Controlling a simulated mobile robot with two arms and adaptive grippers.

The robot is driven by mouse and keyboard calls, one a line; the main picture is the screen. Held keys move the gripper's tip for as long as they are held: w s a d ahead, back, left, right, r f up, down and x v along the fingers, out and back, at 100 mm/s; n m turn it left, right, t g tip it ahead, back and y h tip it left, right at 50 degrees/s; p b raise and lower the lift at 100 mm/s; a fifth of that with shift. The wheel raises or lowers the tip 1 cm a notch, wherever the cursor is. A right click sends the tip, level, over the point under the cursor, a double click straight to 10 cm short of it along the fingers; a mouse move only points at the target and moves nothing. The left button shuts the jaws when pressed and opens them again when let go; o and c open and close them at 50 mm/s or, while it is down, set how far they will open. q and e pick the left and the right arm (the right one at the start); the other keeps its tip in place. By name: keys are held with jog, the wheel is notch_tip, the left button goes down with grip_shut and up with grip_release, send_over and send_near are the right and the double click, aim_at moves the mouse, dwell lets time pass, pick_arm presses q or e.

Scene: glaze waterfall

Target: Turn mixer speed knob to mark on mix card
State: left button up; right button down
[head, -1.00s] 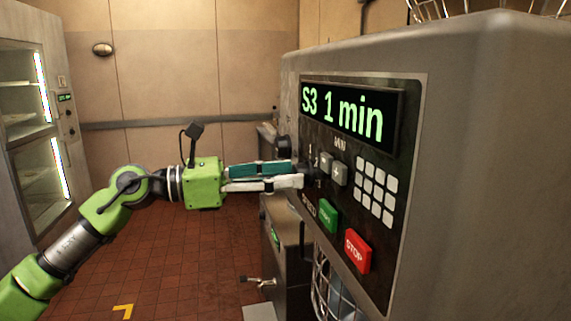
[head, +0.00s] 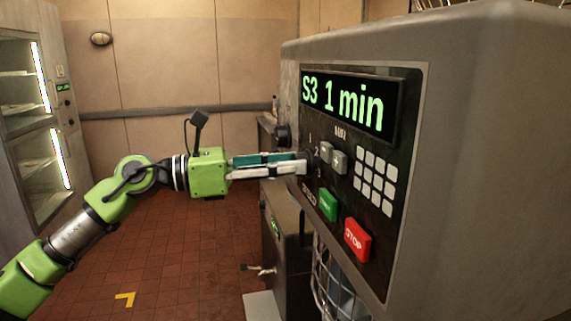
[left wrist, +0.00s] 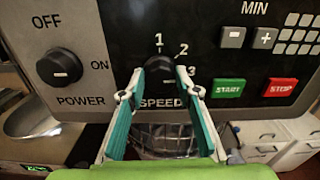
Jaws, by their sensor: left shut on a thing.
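The dark round speed knob (left wrist: 160,72) sits on the mixer's control panel (left wrist: 205,60), with marks 1, 2 and 3 around it and the label SPEED below. A small light line shows on the knob's lower part. My left gripper (left wrist: 159,87) has one teal-padded finger on each side of the knob and is shut on it. In the head view my left gripper (head: 305,163) reaches the panel from the left, and its fingertips hide most of the knob. The display (head: 345,106) reads "S3 1 min". No mix card is visible. My right gripper is out of view.
The power knob (left wrist: 62,68) is left of the speed knob. The green START button (left wrist: 228,88) and red STOP button (left wrist: 281,88) are to its right. MIN buttons (head: 333,156) and a keypad (head: 375,180) are close by. A glass-doored cabinet (head: 35,125) stands far left.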

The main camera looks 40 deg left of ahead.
pick_arm(q)
jog(key=shift+w+a+n, duration=0.1)
jog(key=shift+n, duration=3.9)
jog(key=o, duration=1.1)
jog(key=shift+c, duration=0.2)
jog(key=shift+a, duration=0.1)
jog(key=v, duration=1.2)
